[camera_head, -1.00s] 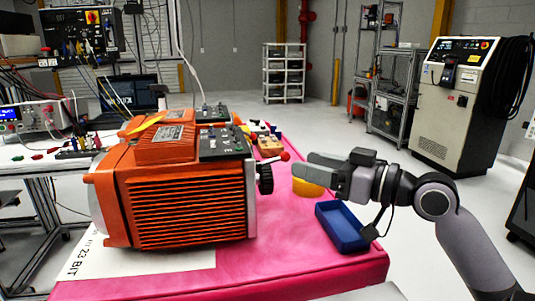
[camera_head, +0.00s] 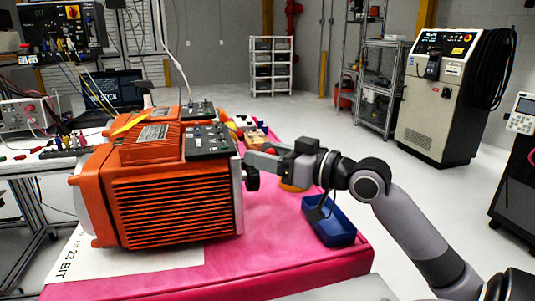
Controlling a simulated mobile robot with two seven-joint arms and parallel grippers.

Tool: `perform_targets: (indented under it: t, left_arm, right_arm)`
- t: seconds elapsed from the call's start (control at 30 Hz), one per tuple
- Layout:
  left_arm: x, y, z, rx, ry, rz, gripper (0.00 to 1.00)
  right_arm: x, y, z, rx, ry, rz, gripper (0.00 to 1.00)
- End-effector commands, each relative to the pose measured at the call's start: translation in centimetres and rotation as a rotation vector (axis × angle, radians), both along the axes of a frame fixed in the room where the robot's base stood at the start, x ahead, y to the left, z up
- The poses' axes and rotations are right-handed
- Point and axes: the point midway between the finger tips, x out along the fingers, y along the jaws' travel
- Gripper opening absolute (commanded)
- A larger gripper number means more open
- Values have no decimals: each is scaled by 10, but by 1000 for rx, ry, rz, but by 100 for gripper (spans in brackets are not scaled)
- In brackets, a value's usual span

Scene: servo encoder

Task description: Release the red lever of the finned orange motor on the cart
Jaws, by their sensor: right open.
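The finned orange motor (camera_head: 175,195) lies on the pink-topped cart (camera_head: 285,238), with its dark terminal plate (camera_head: 207,140) on top. A black ribbed knob (camera_head: 252,179) sticks out of its right end face. The red lever cannot be made out now; my right gripper covers the place where its red tip showed earlier. My right gripper (camera_head: 256,161) reaches in from the right, its fingers close to the motor's right end, just above the black knob. It is open; whether it touches the lever cannot be told. My left gripper is not in view.
A blue tray (camera_head: 332,238) lies on the cart below my right arm. Small coloured parts stand behind the motor. A white sheet (camera_head: 130,262) lies under the motor.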

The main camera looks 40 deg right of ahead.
Motion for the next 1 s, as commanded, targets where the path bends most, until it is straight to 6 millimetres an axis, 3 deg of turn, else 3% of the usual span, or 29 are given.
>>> perform_targets:
  t: [0.1, 0.13, 0.23, 0.47, 0.8, 1.0]
  left_arm:
    - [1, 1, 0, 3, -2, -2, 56]
    - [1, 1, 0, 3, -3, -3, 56]
    - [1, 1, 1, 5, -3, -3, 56]
    - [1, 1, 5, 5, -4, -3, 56]
    - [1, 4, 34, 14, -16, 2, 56]
    - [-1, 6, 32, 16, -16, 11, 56]
  right_arm:
    - [0, 0, 0, 0, 0, 0, 55]
    - [0, 0, 0, 0, 0, 0, 49]
    - [0, 0, 0, 0, 0, 0, 17]
    - [0, 0, 2, -11, 7, 1, 17]
    - [1, 3, 12, -134, 77, 1, 17]
    - [1, 4, 8, -172, 96, 1, 17]
